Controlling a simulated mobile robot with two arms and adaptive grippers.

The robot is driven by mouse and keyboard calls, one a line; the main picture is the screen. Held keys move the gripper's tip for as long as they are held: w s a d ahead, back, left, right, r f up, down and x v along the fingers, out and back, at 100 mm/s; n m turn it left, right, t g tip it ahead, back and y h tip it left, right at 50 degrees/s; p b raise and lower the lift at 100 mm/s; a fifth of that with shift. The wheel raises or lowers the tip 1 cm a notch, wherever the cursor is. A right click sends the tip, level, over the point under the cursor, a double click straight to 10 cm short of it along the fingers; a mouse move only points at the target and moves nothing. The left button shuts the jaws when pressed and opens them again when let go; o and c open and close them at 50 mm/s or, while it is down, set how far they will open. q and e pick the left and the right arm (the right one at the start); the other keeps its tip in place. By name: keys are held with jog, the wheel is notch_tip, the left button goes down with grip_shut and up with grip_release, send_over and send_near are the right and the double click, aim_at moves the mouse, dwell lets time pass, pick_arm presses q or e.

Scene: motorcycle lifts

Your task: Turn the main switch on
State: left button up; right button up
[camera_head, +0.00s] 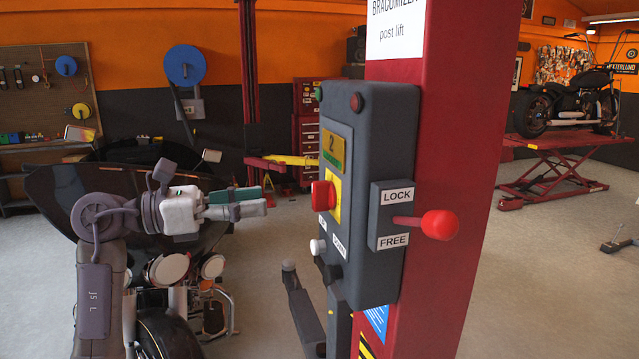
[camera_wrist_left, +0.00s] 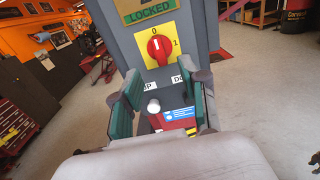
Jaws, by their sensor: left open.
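The main switch is a red rotary knob (camera_head: 322,195) on a yellow plate, on the front of a grey control box (camera_head: 372,130). In the left wrist view the red knob (camera_wrist_left: 159,47) sits between the marks 0 and 1, with its white pointer mark towards the 0. A display above it reads LOCKED. My left gripper (camera_head: 258,202) is open and empty, apart from the knob and to its left in the head view. In the left wrist view the left gripper's fingers (camera_wrist_left: 160,80) spread below the knob. My right gripper is not in view.
The box is fixed to a red lift post (camera_head: 462,150). A red-tipped lever (camera_head: 438,224) stands out between LOCK and FREE. A white button (camera_head: 318,246) and a black one lie below the switch. A dark motorcycle (camera_head: 130,190) stands behind my left arm.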

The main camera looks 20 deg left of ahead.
aim_at(312, 194)
pick_arm(q)
jog(key=p+x, duration=0.4)
jog(key=x, duration=0.6)
jog(key=shift+w+d+r, duration=0.1)
jog(key=shift+w, duration=0.2)
jog(key=shift+w+d+p, duration=0.25)
jog(key=shift+d+p, duration=0.05)
jog(key=shift+d, duration=0.1)
jog(key=shift+w+f, duration=0.1)
jog(key=shift+f, duration=0.1)
grip_shut()
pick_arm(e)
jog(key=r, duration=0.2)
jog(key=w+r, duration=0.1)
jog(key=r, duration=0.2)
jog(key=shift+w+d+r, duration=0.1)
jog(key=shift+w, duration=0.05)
